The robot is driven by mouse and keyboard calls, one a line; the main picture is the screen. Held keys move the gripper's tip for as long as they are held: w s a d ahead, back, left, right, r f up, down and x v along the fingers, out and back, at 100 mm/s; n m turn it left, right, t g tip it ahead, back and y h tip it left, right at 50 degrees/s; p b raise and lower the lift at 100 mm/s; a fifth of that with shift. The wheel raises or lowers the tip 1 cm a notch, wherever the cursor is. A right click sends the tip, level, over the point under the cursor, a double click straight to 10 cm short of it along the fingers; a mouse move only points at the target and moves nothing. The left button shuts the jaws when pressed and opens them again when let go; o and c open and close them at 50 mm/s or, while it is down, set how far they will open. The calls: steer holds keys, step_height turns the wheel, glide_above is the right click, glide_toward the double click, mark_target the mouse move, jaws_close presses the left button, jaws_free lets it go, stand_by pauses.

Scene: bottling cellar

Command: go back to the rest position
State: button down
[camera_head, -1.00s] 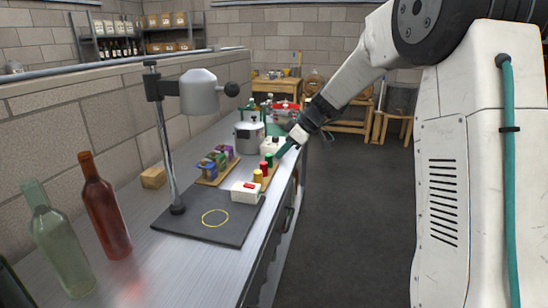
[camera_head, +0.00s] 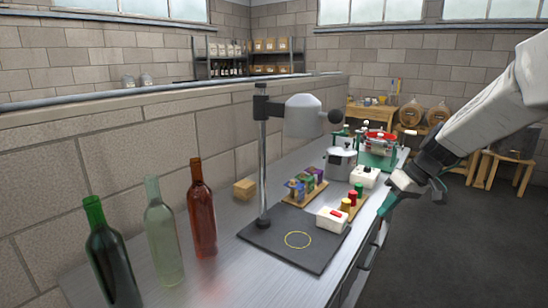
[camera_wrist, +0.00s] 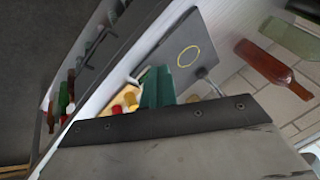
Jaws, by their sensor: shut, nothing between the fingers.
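My gripper (camera_head: 386,206) has teal fingers, shut and empty. In the head view it hangs by the bench's front edge, just right of the wooden block with red and yellow pieces (camera_head: 352,199). My white arm comes in from the right. In the wrist view the teal fingers (camera_wrist: 157,88) are close together, with nothing seen between them; their tips overlap the bench scene behind.
On the metal bench (camera_head: 190,275) are a dark mat (camera_head: 262,236) with a yellow ring, a stand with a grey head (camera_head: 303,115), a white box (camera_head: 331,219) and several bottles, one red (camera_head: 202,215). The floor (camera_head: 440,255) right of the bench is clear.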

steer(key=s+a+r+m+h, duration=0.1)
steer(key=s+r+m+h, duration=0.1)
steer(key=s, duration=1.5)
steer(key=s+a+r+m+h, duration=0.2)
steer(key=s+r+m+h, duration=0.1)
steer(key=s, duration=1.4)
steer(key=shift+s+a+r+h, duration=0.15)
steer(key=shift+s+h, duration=0.1)
steer(key=shift+h, duration=0.05)
